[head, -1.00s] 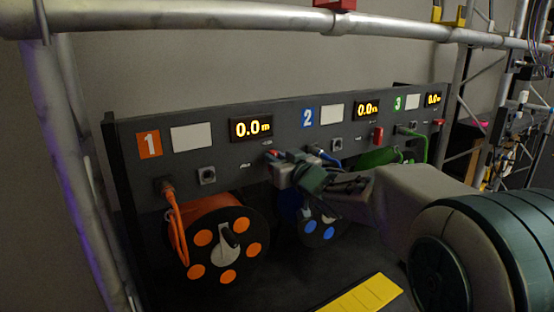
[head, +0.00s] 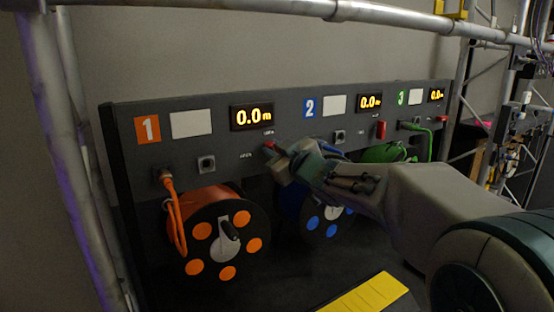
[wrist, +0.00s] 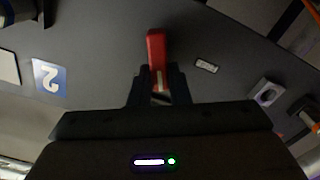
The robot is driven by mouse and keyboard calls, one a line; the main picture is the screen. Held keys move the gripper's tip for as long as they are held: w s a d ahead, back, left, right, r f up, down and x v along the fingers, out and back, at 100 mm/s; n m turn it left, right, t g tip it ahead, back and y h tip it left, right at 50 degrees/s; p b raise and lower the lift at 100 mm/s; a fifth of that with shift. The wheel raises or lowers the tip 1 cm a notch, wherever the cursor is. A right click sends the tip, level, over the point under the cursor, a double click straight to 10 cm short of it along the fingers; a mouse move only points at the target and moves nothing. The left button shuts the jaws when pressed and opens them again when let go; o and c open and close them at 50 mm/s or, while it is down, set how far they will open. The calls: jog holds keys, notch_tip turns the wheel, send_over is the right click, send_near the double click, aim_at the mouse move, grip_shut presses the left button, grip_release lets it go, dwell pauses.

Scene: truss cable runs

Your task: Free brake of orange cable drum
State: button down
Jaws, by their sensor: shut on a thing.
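The orange cable drum (head: 224,242) hangs under the panel's number 1 sign, with orange discs and a crank on its face. The red brake lever (head: 267,146) is on the panel right of the drum, below the first display. My gripper (head: 277,158) is at this lever. In the wrist view the red lever (wrist: 157,48) sticks out beyond the fingertips, and my gripper (wrist: 160,90) is shut on its lower part. The lever's base is partly hidden by the fingers. A small label (wrist: 206,66) lies beside the lever; its text is too small to read.
An orange cable (head: 174,215) runs from a plug down to the drum. The blue drum (head: 322,220) is partly behind my arm. Another red lever (head: 381,129) and the green cable (head: 426,140) are further right. A truss pole (head: 75,160) stands at the left.

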jog(key=shift+s+a+f+n+b, duration=0.15)
jog(key=shift+f+n+b, duration=0.15)
jog(key=shift+n+b, duration=1.45)
jog(key=shift+s+a+f+n+b, duration=0.1)
jog(key=shift+f+n+b, duration=0.2)
jog(key=shift+n+b, duration=1.45)
jog(key=shift+s+a+f+n+b, duration=0.25)
jog(key=shift+n+b, duration=0.35)
jog(key=shift+n, duration=2.2)
jog(key=shift+w, duration=0.2)
jog(key=c, duration=1.4)
grip_release()
jog(key=shift+o, duration=0.2)
jog(key=shift+d, duration=0.1)
jog(key=v, duration=1.3)
jog(key=shift+s+d, duration=0.25)
jog(key=shift+s, duration=0.05)
